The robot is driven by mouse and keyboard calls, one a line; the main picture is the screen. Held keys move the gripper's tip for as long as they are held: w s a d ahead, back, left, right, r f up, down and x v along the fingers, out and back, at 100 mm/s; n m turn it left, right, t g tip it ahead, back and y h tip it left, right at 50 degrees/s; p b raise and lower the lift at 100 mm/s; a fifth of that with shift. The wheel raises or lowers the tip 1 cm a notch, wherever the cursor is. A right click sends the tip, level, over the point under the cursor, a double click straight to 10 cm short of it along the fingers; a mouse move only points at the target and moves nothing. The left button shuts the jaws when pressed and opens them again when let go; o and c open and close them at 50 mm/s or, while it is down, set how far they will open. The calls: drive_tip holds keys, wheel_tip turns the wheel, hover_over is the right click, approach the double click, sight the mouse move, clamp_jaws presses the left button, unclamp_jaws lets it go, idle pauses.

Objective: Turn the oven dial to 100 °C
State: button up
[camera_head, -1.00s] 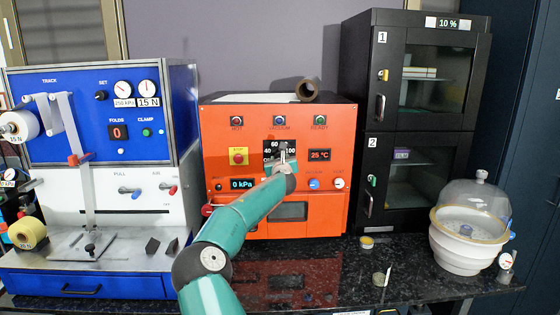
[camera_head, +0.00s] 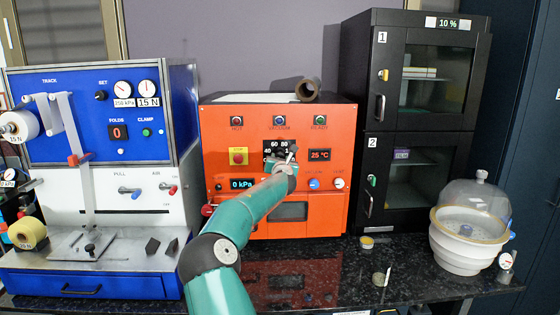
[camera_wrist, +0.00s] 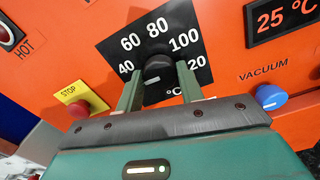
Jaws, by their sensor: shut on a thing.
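The oven (camera_head: 328,205) is orange, with a black dial plate (camera_wrist: 118,45) marked 40, 60, 80, 100 and a partly cut-off 120, with °C below. The black round dial (camera_wrist: 158,66) sits in the middle of the plate. My gripper (camera_wrist: 158,82) is shut on the dial, one finger on each side, and is rolled relative to the panel. A pale line shows on the dial's lower part; I cannot tell for sure which number the dial points to. In the head view my gripper (camera_head: 290,157) covers the dial and the plate's right part.
A red display (camera_head: 320,155) right of the plate reads 25 °C. A yellow STOP plate with a red button (camera_wrist: 77,103) is on the left, and a blue VACUUM knob (camera_wrist: 270,97) is close on the right. A blue machine (camera_head: 100,110) and black cabinets (camera_head: 355,90) flank the oven.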

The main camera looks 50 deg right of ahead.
drive_tip(key=shift+f+m, duration=0.1)
drive_tip(key=shift+m, duration=15.4)
drive_tip(key=o, duration=1)
